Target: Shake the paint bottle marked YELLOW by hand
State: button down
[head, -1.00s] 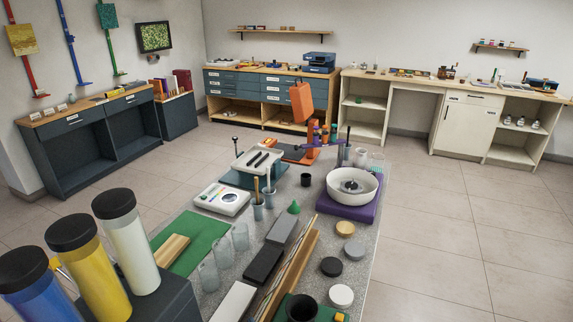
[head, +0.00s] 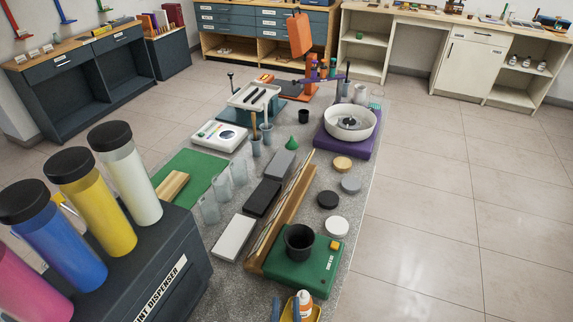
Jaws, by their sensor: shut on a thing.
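My gripper and arm are not in view. No bottle with a readable YELLOW mark shows. A yellow cylinder with a black cap (head: 103,210) stands tilted in the dark dispenser (head: 190,262) at lower left, and no label shows on it. A white cylinder (head: 132,180), a blue one (head: 58,247) and a pink one (head: 25,285) stand in the same row. A small white bottle with an orange part (head: 305,301) shows in a yellow tray at the bottom edge, partly cut off, with blue prongs or handles beside it.
The grey table holds a green box with a black cup (head: 299,243), a long wooden holder (head: 283,220), clear cups (head: 222,187), round lids (head: 335,227) and a white wheel basin (head: 350,122). Open tiled floor (head: 450,220) lies to the right. Cabinets line the back.

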notch_tip(320, 180, up, 7)
notch_tip(320, 180, down, 7)
dwell(2.0)
dwell(0.3)
dwell(0.5)
jog(key=shift+r, duration=3.65)
notch_tip(320, 180, down, 7)
jog(key=shift+f, duration=0.15)
